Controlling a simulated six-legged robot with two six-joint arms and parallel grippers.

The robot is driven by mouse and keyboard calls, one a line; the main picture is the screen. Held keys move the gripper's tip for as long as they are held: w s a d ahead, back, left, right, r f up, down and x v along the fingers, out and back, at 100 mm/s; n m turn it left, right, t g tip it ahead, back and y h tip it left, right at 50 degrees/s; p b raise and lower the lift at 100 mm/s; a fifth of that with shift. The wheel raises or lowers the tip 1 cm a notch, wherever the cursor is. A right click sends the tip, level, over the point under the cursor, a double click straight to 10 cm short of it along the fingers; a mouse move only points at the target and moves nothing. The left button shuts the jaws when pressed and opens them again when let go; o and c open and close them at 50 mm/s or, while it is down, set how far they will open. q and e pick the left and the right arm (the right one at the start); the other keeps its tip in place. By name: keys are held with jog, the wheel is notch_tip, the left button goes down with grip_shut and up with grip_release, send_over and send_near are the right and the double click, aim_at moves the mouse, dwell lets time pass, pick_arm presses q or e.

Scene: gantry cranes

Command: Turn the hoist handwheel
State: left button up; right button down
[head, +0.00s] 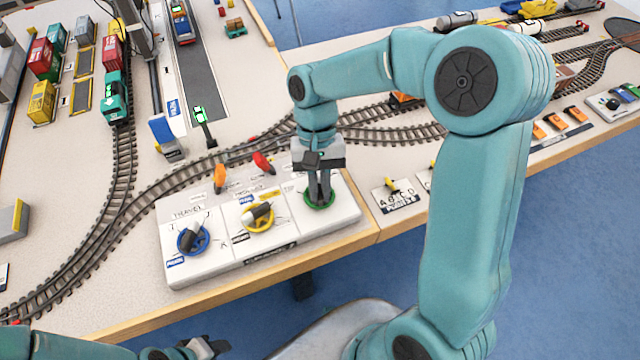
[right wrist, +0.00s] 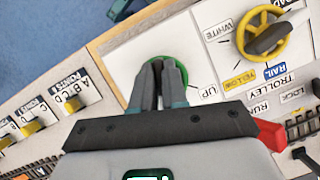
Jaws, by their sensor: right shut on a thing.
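The green handwheel (head: 310,205) sits at the right end of the white control panel (head: 216,259). In the right wrist view the green wheel (right wrist: 184,73) has an "UP" label beside it. My right gripper (head: 319,200) points down over it, its fingers close together at the wheel's middle. In the right wrist view the gripper (right wrist: 160,76) hides the hub and much of the wheel, so what lies between the fingers is hidden. My left gripper (head: 207,347) is low at the bottom edge, away from the panel; its jaw opening is unclear.
A yellow handwheel (head: 258,218) marked trolley and a blue handwheel (head: 192,240) marked travel stand left of the green one. An orange lever (head: 219,176) and a red lever (head: 262,162) rise behind. Model tracks (head: 120,195) curve past the panel.

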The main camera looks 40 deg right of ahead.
jog(key=shift+w, duration=0.1)
dwell(0.4)
jog(key=c, duration=1.2)
grip_release()
jog(key=shift+o, duration=0.2)
jog(key=shift+r, duration=0.15)
jog(key=p+v, duration=0.3)
jog(key=v, duration=1.3)
jog(key=shift+d, duration=0.15)
